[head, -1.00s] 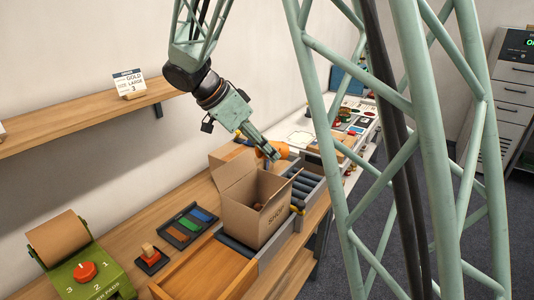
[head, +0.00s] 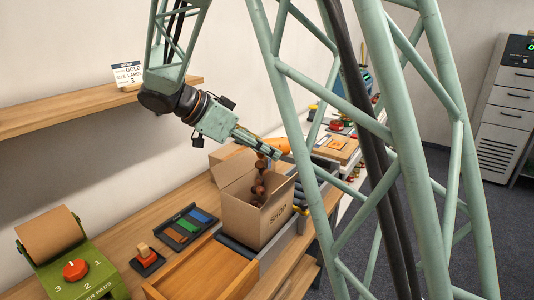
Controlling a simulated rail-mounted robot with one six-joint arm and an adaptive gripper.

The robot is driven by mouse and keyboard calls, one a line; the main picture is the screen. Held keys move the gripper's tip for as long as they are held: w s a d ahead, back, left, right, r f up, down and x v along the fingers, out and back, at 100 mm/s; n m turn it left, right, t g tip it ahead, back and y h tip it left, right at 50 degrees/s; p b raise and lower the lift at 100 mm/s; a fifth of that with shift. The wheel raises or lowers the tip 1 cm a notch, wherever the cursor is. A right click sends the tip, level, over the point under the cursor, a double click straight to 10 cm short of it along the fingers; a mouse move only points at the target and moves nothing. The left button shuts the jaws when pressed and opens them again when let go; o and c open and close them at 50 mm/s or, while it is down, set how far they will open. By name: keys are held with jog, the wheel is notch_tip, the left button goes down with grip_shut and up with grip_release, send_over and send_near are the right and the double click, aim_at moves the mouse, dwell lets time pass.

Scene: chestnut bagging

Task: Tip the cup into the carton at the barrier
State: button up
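The open carton (head: 254,217), brown with "SHOP" on its side, stands upright on the roller track with its flaps up. My gripper (head: 268,150) is over the carton's far side, its fingers pointing down to the right. An orange piece (head: 280,145), seemingly the cup, shows at the fingertips; the fingers seem shut on it, though the grip is partly hidden. Several brown chestnuts (head: 259,186) hang in a falling stream from below the fingertips into the carton's opening. The carton's inside bottom is hidden, and I cannot make out the barrier clearly.
A green pad dispenser (head: 75,267) with a red knob, a small red stamp (head: 146,256) and a tray of coloured pads (head: 188,226) stand on the bench left of the carton. A shelf (head: 70,112) with a "GOLD LARGE 3" card (head: 127,74) is on the wall.

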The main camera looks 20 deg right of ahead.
jog(key=shift+f+b, duration=0.25)
jog(key=shift+b, duration=0.25)
jog(key=shift+a+f+h+b, duration=0.25)
jog(key=shift+f+h+b, duration=0.05)
jog(key=shift+h+b, duration=0.5)
jog(key=shift+r+h, duration=0.15)
jog(key=shift+h, duration=0.15)
jog(key=shift+s+a+r+t+h, duration=0.1)
jog(key=shift+a+r+t+h, duration=0.1)
jog(key=shift+h, duration=0.4)
jog(key=shift+a+r+t+h, duration=0.1)
jog(key=shift+t+h, duration=0.1)
jog(key=shift+h, duration=0.4)
jog(key=shift+d+y, duration=0.1)
jog(key=shift+y, duration=0.4)
